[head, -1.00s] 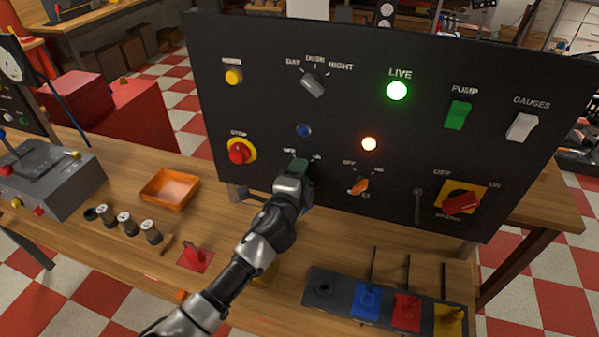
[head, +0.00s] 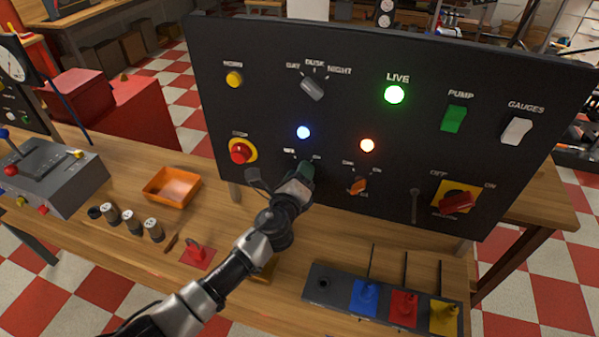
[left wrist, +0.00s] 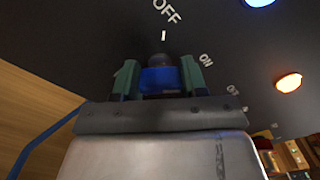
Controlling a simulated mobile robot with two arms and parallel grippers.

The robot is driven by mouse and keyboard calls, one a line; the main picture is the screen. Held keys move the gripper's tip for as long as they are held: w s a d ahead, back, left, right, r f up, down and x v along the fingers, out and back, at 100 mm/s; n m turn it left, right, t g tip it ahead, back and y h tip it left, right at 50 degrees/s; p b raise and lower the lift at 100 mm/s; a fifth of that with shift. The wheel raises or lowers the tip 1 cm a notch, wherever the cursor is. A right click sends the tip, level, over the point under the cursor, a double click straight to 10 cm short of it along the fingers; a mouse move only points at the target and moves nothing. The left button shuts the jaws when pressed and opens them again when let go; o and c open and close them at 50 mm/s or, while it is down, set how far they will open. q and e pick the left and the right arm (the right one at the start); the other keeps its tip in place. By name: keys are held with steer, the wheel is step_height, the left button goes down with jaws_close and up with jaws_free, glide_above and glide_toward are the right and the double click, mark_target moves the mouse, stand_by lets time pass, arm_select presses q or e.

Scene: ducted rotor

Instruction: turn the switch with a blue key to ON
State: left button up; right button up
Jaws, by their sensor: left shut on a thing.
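The blue key (left wrist: 160,82) sits in its switch on the black panel, below the blue lamp. In the left wrist view it is between the green fingertips of my left gripper (left wrist: 160,78), which is shut on it. The OFF label and its tick lie above the key there, and ON lies to the right. In the head view my left gripper (head: 304,172) hides the key and most of the switch. I cannot tell which mark the key points to. The blue lamp (head: 303,132) is lit. My right gripper is not in view.
An orange-handled switch (head: 358,186) is just right of my gripper, and a red stop button (head: 240,152) is to its left. The orange tray (head: 172,187), several cylinders and a rack (head: 325,285) with coloured blocks stand on the wooden bench.

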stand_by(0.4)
arm_select(q)
steer(key=o, duration=0.9)
steer(key=shift+s, duration=0.1)
steer(key=v, duration=1)
steer(key=shift+s+a+b, duration=0.15)
steer(key=shift+s+b, duration=0.15)
steer(key=shift+b, duration=0.1)
